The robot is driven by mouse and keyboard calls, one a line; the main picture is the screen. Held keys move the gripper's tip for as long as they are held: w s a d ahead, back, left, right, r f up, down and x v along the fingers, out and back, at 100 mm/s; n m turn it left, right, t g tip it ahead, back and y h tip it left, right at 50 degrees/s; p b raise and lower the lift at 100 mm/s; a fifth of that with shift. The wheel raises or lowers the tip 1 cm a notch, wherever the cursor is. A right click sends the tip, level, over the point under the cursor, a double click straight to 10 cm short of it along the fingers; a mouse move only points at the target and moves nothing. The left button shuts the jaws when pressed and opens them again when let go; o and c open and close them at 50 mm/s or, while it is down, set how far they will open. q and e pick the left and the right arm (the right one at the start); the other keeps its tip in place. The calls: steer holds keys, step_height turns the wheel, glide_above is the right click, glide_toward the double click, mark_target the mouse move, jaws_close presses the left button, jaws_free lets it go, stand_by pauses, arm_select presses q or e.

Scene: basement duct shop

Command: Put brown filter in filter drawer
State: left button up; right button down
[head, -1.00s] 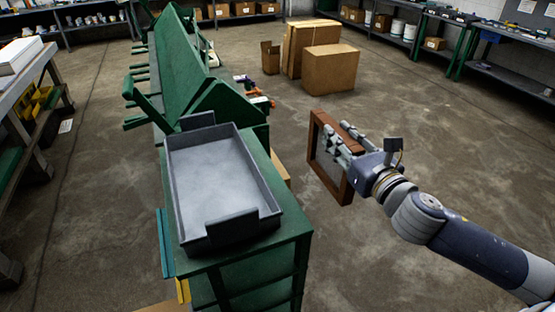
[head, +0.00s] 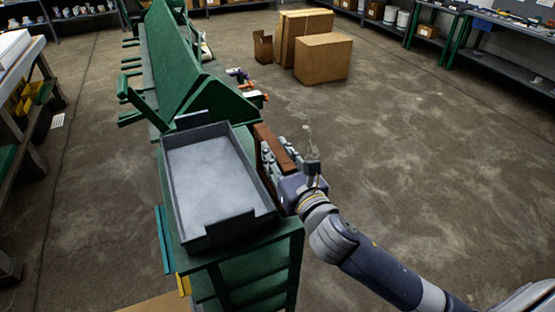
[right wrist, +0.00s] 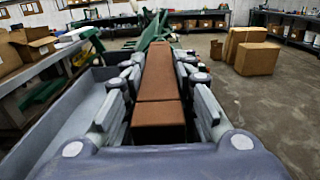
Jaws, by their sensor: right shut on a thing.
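The brown filter (head: 269,141) has a brown frame and stands on edge in my right gripper (head: 280,160). In the right wrist view the filter (right wrist: 159,90) runs lengthwise between the two fingers, which are shut on it. The grey filter drawer (head: 207,176) is an open, empty tray on the green bench. The filter and gripper are at the drawer's right side; part of the filter is hidden behind the drawer wall and the fingers. The drawer wall also shows on the left in the right wrist view (right wrist: 62,112). My left gripper is not in view.
The green bench (head: 265,272) carries the drawer, with a green folding machine (head: 180,65) behind it. Small tools (head: 248,83) lie right of the machine. Cardboard boxes (head: 321,60) stand on the floor at the back. The floor to the right is clear.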

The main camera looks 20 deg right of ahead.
steer(key=shift+f, duration=1.2)
steer(key=c, duration=1.3)
jaws_free()
steer(key=shift+c, duration=0.2)
